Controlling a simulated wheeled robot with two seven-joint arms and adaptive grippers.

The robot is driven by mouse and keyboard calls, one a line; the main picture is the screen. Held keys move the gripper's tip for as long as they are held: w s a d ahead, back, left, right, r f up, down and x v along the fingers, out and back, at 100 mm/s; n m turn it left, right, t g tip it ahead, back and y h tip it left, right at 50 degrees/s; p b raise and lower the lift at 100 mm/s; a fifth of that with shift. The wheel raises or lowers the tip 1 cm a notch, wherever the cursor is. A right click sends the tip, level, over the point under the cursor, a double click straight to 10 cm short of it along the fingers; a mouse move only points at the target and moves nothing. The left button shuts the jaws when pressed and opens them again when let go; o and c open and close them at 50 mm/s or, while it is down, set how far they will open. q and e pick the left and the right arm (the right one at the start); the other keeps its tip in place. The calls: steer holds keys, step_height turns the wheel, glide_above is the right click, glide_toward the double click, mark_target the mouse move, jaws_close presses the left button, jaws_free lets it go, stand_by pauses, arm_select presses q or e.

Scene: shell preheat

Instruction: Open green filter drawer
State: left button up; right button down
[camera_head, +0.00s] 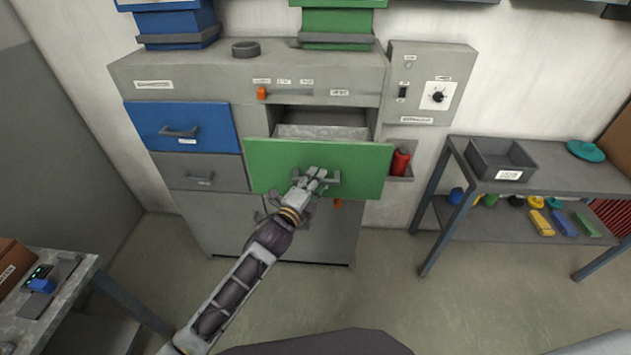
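The green filter drawer (360,170) is pulled part way out of the grey cabinet (220,75). Its green front stands out from the cabinet, and a pale grey inside shows behind it. My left gripper (318,177) is at the grey handle (331,179) on the green front. The fingers overlap the handle, but they are too small to tell whether they are closed around it. My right gripper does not show in the head view.
A blue drawer (212,127) is shut to the left of the green one. A red bottle (401,162) stands in a holder right of the green drawer. A dark bin (476,161) sits on the right-hand table. A small table (75,306) is at the lower left. The floor in front is clear.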

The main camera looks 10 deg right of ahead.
arm_select(q)
steer(key=v, duration=1.2)
stand_by(0.3)
steer(key=shift+d, duration=0.1)
stand_by(0.6)
